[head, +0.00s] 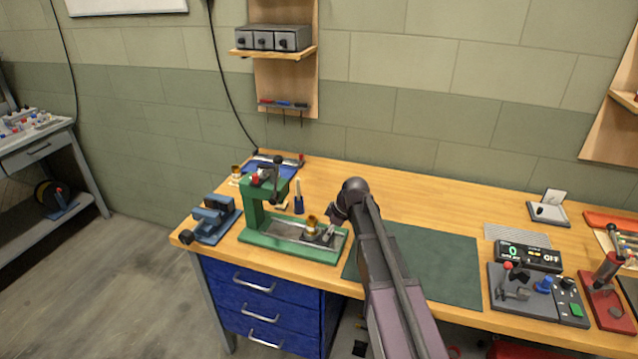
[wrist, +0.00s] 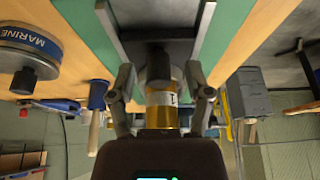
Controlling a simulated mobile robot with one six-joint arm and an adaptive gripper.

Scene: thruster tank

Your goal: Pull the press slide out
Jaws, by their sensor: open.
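The green press (head: 252,213) stands at the left end of the bench, with a grey slide (head: 285,232) lying in its base. A brass cylinder (head: 311,224) stands over the slide near its right end. In the wrist view the grey slide (wrist: 160,22) lies between green rails, with a dark knob (wrist: 158,66) in front of the labelled brass cylinder (wrist: 163,110). My gripper (wrist: 163,88) is open, one finger on each side of the knob and cylinder. I cannot tell whether either finger touches. In the head view my arm partly hides the gripper.
A blue vise (head: 213,218) stands left of the press. A dark green mat (head: 440,265) lies to the right, partly under my arm. A control box with a display (head: 528,256) stands farther right. A round item marked MARINE (wrist: 30,45) shows in the wrist view.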

